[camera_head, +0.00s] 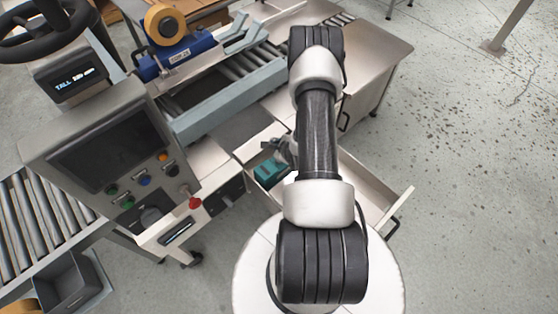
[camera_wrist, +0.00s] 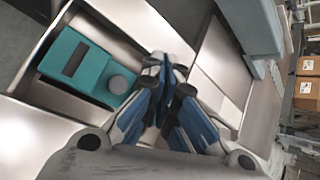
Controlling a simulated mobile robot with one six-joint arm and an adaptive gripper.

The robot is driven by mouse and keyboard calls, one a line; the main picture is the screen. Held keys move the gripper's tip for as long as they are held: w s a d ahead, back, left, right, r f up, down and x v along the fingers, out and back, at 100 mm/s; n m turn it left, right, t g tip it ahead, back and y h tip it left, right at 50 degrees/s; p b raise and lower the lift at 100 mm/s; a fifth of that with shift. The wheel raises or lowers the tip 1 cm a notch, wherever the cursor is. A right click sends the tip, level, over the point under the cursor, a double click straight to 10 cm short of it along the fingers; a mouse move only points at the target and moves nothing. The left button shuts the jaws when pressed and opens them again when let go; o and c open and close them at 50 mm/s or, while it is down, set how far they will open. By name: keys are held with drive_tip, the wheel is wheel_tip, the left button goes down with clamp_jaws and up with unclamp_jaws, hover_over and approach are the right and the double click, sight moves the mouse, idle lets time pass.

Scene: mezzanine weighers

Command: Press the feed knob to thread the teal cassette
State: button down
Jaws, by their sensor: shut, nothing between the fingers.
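The teal cassette (camera_wrist: 75,66) lies in a pale, shallow open drawer, with a dark rectangular slot on its face. A round grey-teal knob (camera_wrist: 118,84) sits at its right end in the wrist view. In the head view the cassette (camera_head: 270,173) shows just left of my arm, which hides part of the drawer. My gripper (camera_wrist: 166,68) is shut and empty, with its blue-padded fingers just right of the knob in the wrist view. I cannot tell whether a fingertip touches the cassette. The gripper (camera_head: 280,148) looks small and partly hidden in the head view.
The open drawer (camera_head: 384,212) juts out from the steel bench (camera_head: 385,50). A control panel (camera_head: 112,150) with buttons and a red-knobbed lever (camera_head: 194,203) stands to the left. A roller conveyor (camera_head: 212,90) and a blue tape dispenser (camera_head: 178,56) are behind.

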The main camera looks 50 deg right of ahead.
sight(277, 161)
wheel_tip(277, 161, down, 7)
drive_tip(key=b, duration=0.5)
drive_tip(key=shift+f, duration=0.15)
idle(1.0)
drive_tip(key=shift+f+b, duration=0.45)
drive_tip(key=shift+f+b, duration=0.7)
drive_tip(key=shift+f, duration=0.1)
idle(0.8)
drive_tip(key=shift+r, duration=0.15)
drive_tip(key=shift+r+p, duration=0.95)
drive_tip(key=shift+r, duration=0.15)
drive_tip(key=shift+r+p, duration=1.9)
drive_tip(key=shift+r, duration=0.65)
